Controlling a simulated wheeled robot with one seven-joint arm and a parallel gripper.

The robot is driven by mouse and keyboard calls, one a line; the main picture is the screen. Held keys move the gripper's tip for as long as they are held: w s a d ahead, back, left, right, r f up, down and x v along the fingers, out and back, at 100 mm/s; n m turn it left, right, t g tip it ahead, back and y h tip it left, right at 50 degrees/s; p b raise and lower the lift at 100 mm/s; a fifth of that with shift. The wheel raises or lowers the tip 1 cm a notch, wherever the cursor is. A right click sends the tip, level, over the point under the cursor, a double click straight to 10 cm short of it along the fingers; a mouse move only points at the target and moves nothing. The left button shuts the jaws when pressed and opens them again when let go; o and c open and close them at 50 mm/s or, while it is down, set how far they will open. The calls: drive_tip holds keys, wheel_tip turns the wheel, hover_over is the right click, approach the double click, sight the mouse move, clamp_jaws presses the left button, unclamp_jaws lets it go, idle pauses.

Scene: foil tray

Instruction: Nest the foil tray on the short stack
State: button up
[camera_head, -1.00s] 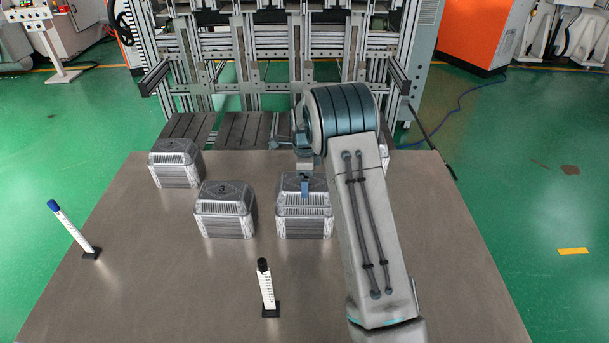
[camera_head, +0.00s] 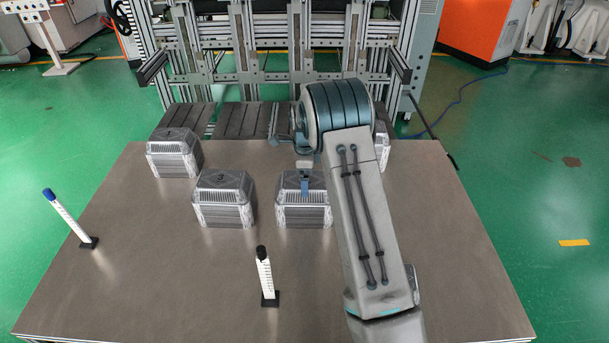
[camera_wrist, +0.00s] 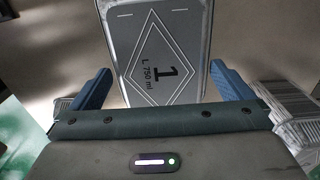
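Grey foil trays stand upside down in ribbed stacks on the table (camera_head: 150,285): a far-left stack (camera_head: 173,160), a middle-left stack (camera_head: 224,208) and a middle stack (camera_head: 303,214). Another stack (camera_head: 382,152) is mostly hidden behind my arm. I cannot tell which is the short stack. My gripper (camera_head: 304,186) is at the middle stack, its blue finger over the front of it. In the wrist view, my gripper (camera_wrist: 160,85) is open, with its blue fingers on either side of a tray marked "1 L 750 ml" (camera_wrist: 165,50). Finger contact is unclear.
A white graduated post with a blue cap (camera_head: 65,215) leans at the left. Another with a black cap (camera_head: 265,275) stands nearer the front. The middle-left stack is close beside the middle one. The front left of the table is clear. A metal frame (camera_head: 280,60) stands behind.

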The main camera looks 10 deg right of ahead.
wheel_tip(320, 180, up, 14)
drive_tip(key=shift+p, duration=0.35)
drive_tip(key=shift+f, duration=0.1)
drive_tip(key=s+r+n+t+p, duration=0.2)
drive_tip(key=s+r+n+p, duration=0.2)
drive_tip(key=s+r+n, duration=0.9)
drive_tip(key=s+r+n+p, duration=0.2)
drive_tip(key=s+n, duration=0.5)
drive_tip(key=s, duration=1.6)
drive_tip(key=shift+s+t+p, duration=0.25)
drive_tip(key=shift+t+p, duration=0.15)
drive_tip(key=shift+p, duration=0.2)
